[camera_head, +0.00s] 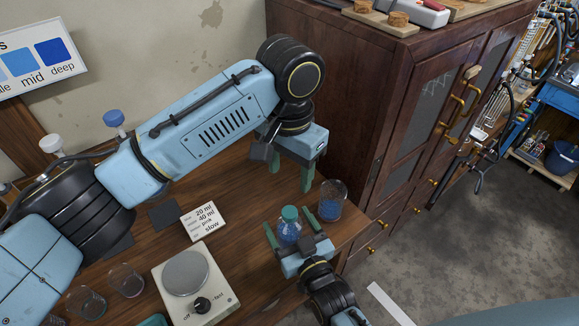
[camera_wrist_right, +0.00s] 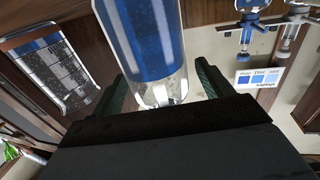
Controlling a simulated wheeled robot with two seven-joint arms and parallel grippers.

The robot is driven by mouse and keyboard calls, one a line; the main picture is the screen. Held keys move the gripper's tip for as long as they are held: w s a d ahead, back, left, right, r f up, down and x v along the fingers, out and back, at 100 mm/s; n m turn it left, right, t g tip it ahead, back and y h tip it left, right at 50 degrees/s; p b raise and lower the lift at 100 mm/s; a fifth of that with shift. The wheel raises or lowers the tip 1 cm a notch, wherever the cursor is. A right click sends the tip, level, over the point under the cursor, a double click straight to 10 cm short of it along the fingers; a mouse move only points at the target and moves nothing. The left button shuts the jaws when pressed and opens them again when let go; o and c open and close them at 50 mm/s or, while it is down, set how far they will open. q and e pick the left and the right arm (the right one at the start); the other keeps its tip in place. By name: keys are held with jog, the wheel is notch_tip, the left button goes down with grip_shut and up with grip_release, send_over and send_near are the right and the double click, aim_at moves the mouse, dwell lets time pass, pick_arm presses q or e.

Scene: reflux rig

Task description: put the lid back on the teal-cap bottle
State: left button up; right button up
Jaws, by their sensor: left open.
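The teal-cap bottle (camera_head: 288,234), clear with blue liquid, stands near the right end of the wooden bench. A teal lid (camera_head: 289,213) shows at its top in the head view; I cannot tell whether it is seated. My right gripper (camera_head: 290,228) is open, with a finger on each side of the bottle and a small gap visible. The right wrist view shows the bottle's lower part (camera_wrist_right: 145,40) between the fingers; its top is out of frame. My left gripper (camera_head: 291,184) is open and empty, pointing down above and behind the bottle.
A glass beaker with blue liquid (camera_head: 331,201) stands close to the right of the bottle. A stirrer hotplate (camera_head: 190,283), a note card (camera_head: 204,222) and empty beakers (camera_head: 126,281) are to the left. A dark wooden cabinet (camera_head: 385,110) borders the bench on the right.

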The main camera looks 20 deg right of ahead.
jog(key=s+d, duration=0.2)
jog(key=s, duration=1.1)
jog(key=shift+s+b, duration=0.15)
jog(key=shift+b, duration=0.15)
jog(key=shift+s, duration=0.1)
